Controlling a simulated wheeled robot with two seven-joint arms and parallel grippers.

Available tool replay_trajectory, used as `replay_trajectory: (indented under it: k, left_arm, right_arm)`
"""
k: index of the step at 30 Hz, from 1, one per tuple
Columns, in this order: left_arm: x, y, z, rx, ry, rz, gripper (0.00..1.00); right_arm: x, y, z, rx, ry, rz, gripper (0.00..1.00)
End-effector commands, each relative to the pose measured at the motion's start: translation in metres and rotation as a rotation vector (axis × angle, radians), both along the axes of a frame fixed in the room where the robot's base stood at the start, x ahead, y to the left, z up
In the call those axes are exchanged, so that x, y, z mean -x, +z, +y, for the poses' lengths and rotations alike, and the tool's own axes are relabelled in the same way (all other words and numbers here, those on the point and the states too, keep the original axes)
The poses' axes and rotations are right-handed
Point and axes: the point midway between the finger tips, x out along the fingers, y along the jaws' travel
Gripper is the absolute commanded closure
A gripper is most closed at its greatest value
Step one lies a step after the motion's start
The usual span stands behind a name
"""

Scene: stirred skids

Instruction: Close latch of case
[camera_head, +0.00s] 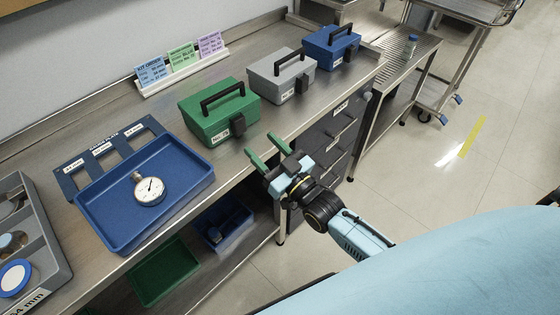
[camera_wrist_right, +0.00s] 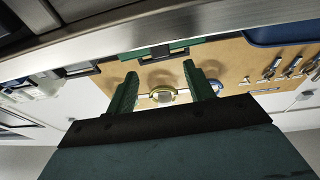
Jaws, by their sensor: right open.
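Three lidded cases stand in a row on the steel counter: a green case (camera_head: 212,115), a grey case (camera_head: 276,78) and a blue case (camera_head: 326,47). Their lids look down and each has a black top handle. Each has a dark front latch: green case latch (camera_head: 238,126), grey case latch (camera_head: 302,85), blue case latch (camera_head: 348,54). I cannot tell whether any latch is fastened. My right gripper (camera_head: 267,149) is open and empty, in front of the green case, apart from it. Its green fingers (camera_wrist_right: 160,82) also show in the right wrist view. My left gripper is out of view.
A blue tray (camera_head: 107,235) holding a dial gauge (camera_head: 149,189) lies left of the green case. Kit order cards (camera_head: 182,60) stand behind. A grey divided bin (camera_head: 50,255) is at far left. Drawers (camera_head: 330,140) sit under the counter.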

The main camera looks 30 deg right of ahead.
Motion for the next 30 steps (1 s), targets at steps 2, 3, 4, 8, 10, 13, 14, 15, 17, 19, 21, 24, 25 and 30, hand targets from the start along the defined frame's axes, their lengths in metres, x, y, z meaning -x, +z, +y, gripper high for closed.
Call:
replay_trajectory:
  k: [2, 3, 4, 8, 10, 13, 14, 15, 17, 19, 21, 24, 25, 30]
  left_arm:
    - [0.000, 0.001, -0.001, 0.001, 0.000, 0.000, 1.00]
    - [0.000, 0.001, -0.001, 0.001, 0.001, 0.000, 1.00]
    - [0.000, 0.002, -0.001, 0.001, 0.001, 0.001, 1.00]
    - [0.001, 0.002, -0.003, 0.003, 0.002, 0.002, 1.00]
    - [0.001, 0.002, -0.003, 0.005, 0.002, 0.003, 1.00]
    - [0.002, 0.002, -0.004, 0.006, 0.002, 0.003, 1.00]
    - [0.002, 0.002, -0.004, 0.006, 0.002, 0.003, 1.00]
    - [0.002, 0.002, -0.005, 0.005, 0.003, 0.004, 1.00]
    - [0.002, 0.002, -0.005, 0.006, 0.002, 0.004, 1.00]
    - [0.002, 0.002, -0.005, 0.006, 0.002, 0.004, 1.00]
    - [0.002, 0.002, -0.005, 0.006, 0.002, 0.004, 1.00]
    - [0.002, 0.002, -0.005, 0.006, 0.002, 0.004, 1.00]
    - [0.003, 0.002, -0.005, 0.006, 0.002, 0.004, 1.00]
    - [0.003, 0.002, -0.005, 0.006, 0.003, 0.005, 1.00]
  right_arm:
    - [0.018, -0.005, -0.006, 0.002, 0.000, 0.004, 0.47]
    - [0.025, -0.006, -0.008, 0.002, 0.000, 0.002, 0.47]
    - [0.030, -0.007, -0.009, 0.001, 0.000, 0.002, 0.47]
    - [0.046, -0.010, -0.014, 0.000, 0.000, 0.000, 0.47]
    - [0.051, -0.011, -0.015, 0.000, 0.000, 0.000, 0.47]
    - [0.055, -0.012, -0.017, 0.000, 0.000, -0.002, 0.47]
    - [0.055, -0.012, -0.017, 0.000, 0.000, -0.002, 0.47]
    - [0.056, -0.012, -0.017, 0.000, 0.000, -0.002, 0.47]
    - [0.056, -0.012, -0.017, 0.000, 0.000, -0.003, 0.47]
    - [0.055, -0.012, -0.017, 0.000, 0.000, -0.002, 0.47]
    - [0.055, -0.012, -0.017, 0.000, 0.000, -0.002, 0.47]
    - [0.055, -0.012, -0.017, 0.000, 0.000, -0.002, 0.47]
    - [0.055, -0.012, -0.017, 0.000, 0.000, -0.002, 0.47]
    - [0.055, -0.017, -0.017, 0.004, -0.002, 0.010, 0.47]
